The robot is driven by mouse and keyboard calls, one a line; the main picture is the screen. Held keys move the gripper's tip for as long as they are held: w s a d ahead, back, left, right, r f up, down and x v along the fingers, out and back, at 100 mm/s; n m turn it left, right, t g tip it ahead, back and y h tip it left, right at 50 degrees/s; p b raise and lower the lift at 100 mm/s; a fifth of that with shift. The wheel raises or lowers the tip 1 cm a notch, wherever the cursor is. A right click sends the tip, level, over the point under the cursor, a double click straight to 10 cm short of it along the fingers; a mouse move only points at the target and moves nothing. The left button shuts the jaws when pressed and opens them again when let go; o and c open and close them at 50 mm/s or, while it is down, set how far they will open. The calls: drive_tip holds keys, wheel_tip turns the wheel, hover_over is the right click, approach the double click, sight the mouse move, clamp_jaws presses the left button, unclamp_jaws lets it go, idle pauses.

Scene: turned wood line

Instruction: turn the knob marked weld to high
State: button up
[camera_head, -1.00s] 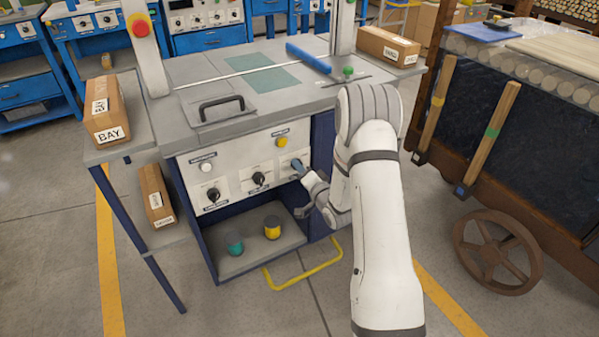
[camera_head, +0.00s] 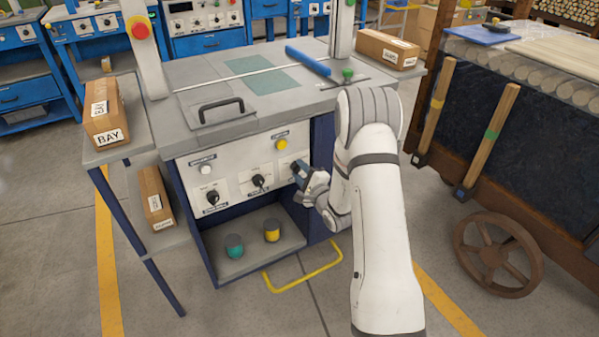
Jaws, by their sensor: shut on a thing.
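The machine's front panel (camera_head: 233,178) carries a row of black knobs. The left knob (camera_head: 212,197) and the middle knob (camera_head: 258,181) are in plain view, with labels too small to read. My gripper (camera_head: 300,172) is at the right end of the row, shut on the right knob, which it mostly hides. I cannot read which knob is marked weld, nor the right knob's pointer. A white button (camera_head: 205,169) and a yellow button (camera_head: 281,144) sit above the knobs.
An open shelf under the panel holds a teal cup (camera_head: 234,246) and a yellow cup (camera_head: 272,231). A yellow floor rail (camera_head: 305,272) curves out in front. A wooden cart (camera_head: 540,165) stands to the right.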

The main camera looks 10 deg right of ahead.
drive_tip(key=shift+m, duration=1.2)
drive_tip(key=o, duration=1)
drive_tip(key=p+v, duration=0.1)
drive_tip(key=v, duration=0.6)
drive_tip(key=shift+s+d, duration=0.1)
drive_tip(key=shift+s, duration=0.25)
